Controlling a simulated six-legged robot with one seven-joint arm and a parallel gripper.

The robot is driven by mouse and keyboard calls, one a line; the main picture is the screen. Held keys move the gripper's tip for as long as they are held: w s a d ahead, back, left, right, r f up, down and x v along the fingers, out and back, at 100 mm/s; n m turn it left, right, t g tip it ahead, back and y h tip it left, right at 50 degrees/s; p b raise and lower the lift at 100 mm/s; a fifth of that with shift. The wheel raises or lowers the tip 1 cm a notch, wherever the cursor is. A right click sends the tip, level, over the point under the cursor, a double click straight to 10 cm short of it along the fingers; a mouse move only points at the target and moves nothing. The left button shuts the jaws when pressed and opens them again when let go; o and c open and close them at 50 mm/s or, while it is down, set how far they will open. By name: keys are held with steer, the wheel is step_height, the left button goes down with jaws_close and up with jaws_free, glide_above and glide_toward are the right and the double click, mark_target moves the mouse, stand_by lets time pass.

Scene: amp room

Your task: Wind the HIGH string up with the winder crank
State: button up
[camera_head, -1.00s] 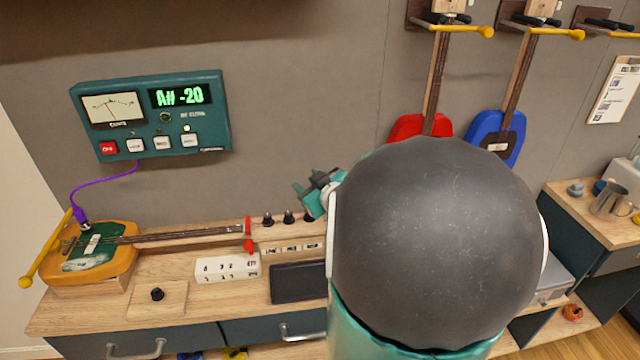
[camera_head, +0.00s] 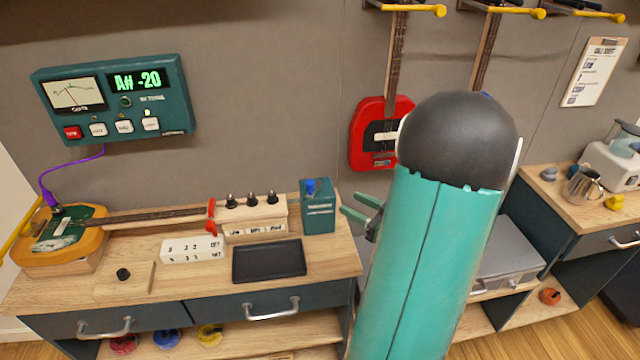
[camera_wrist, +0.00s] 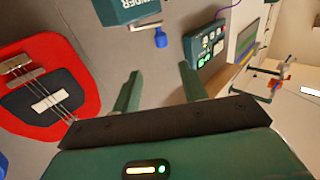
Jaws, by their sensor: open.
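The winder (camera_head: 318,212) is a teal box with a blue crank knob (camera_head: 310,186), standing at the right end of the workbench. In the wrist view the blue knob (camera_wrist: 160,37) is ahead of my fingers, below the box's "WINDER" lettering (camera_wrist: 138,3). My gripper (camera_head: 352,205) is open and empty, just right of the winder and apart from it; its two fingers also show in the wrist view (camera_wrist: 160,72). The orange instrument (camera_head: 88,247) lies on the bench. Several black pegs (camera_head: 251,199) stand on a labelled wooden block (camera_head: 262,215). The tuner (camera_head: 115,100) reads A# -20.
A black tray (camera_head: 269,261) and a white numbered block (camera_head: 193,249) lie on the bench left of the winder. A red instrument (camera_head: 366,140) hangs on the wall behind my arm. A grey case (camera_head: 508,255) lies to the right.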

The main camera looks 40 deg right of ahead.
mark_target(314, 185)
steer(key=w, duration=0.4)
steer(key=w+a, duration=0.1)
steer(key=w, duration=0.4)
steer(key=w+a, duration=0.1)
steer(key=w, duration=0.3)
steer(key=shift+w+a, duration=0.1)
steer(key=shift+w, duration=0.3)
jaws_close()
